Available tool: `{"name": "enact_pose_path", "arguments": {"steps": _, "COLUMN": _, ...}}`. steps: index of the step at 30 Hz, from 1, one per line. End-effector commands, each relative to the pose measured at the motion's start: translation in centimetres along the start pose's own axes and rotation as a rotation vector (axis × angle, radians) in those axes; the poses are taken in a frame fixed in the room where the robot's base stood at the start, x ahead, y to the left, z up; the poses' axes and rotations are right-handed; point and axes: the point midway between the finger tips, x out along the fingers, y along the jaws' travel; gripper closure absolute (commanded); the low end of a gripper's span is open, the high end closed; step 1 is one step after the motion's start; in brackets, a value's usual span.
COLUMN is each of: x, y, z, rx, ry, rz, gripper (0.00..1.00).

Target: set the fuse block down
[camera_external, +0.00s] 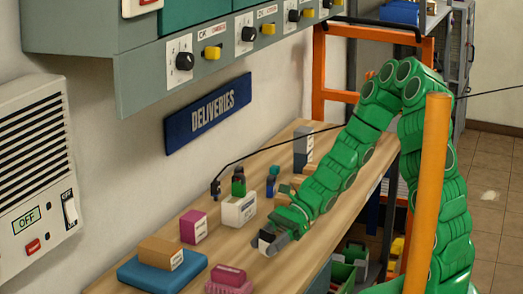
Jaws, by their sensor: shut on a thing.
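My green segmented arm reaches down over the wooden bench (318,221) from the right. My gripper (272,240) is low over the bench, near its front edge, and is shut on a small block with a pale face (265,246), which I take to be the fuse block. The jaws hide much of the block. I cannot tell whether its underside touches the bench top.
Close behind my gripper stands a white box (238,211), with a green bottle (238,183) and a small blue-green bottle (271,183) near it. Left are a magenta box (193,228), a brown box (160,253) on a blue pad (140,277), and a pink brush (228,279).

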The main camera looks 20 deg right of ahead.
Motion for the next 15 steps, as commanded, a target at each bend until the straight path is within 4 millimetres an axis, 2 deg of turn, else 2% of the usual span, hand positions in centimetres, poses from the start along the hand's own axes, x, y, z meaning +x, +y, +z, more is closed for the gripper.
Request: {"name": "enact_pose_path", "arguments": {"steps": 15, "x": 1.5, "y": 0.1, "z": -3.4, "rx": 0.001, "ry": -0.002, "rz": 0.001, "gripper": 0.86}}
